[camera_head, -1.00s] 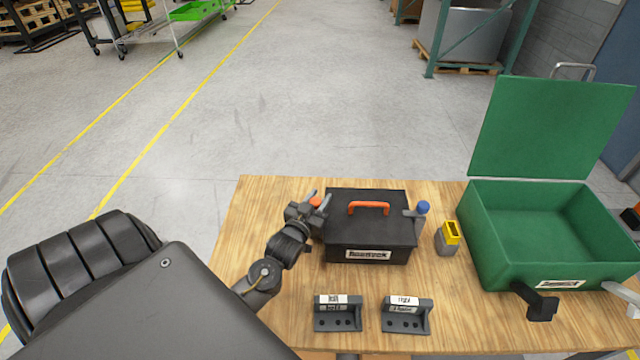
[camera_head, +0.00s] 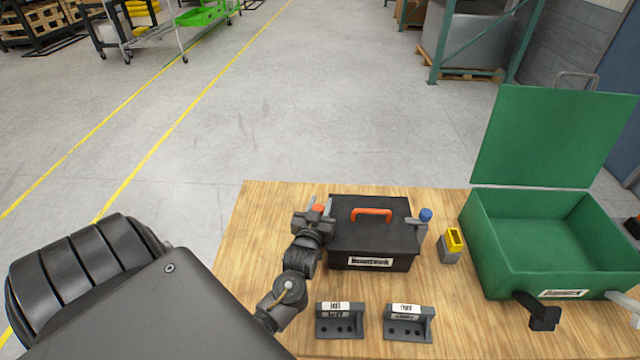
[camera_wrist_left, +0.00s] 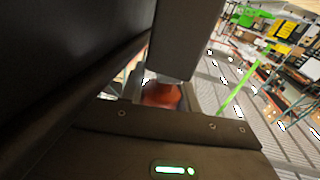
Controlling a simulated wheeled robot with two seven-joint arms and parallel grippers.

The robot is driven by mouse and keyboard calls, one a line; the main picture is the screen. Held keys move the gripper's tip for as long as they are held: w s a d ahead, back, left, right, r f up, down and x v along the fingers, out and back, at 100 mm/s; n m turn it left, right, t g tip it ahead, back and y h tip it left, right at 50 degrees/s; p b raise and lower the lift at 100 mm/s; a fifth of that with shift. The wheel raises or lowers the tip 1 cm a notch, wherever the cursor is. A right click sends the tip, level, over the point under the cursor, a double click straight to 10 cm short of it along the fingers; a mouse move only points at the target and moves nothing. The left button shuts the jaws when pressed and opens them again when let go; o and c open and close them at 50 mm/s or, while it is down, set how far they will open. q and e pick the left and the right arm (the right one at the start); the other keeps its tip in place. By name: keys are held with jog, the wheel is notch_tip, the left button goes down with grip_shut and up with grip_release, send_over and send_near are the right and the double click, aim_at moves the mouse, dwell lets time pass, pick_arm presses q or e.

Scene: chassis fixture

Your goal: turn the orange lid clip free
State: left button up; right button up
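The black toolbox (camera_head: 372,236) stands closed on the wooden table, with an orange handle (camera_head: 371,213) on its lid. An orange clip (camera_head: 318,209) is at its left side, and a blue-tipped clip (camera_head: 425,215) is at its right side. My left gripper (camera_head: 319,205) is at the toolbox's left side, with its fingers on either side of the orange clip. The orange clip also shows close to the palm in the left wrist view (camera_wrist_left: 162,93), partly hidden by a grey finger. Whether the fingers press on it cannot be seen.
An open green case (camera_head: 545,240) stands at the right of the table (camera_head: 262,215). A small grey and yellow block (camera_head: 452,243) is between it and the toolbox. Two labelled grey brackets (camera_head: 340,320) (camera_head: 408,323) stand in front of the toolbox.

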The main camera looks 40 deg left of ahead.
pick_arm(q)
jog(key=o, duration=0.5)
jog(key=shift+c, duration=0.2)
jog(key=b+v, duration=0.3)
jog(key=v, duration=0.7)
jog(key=shift+s+b, duration=0.3)
jog(key=shift+s, duration=0.05)
jog(key=shift+d, duration=0.1)
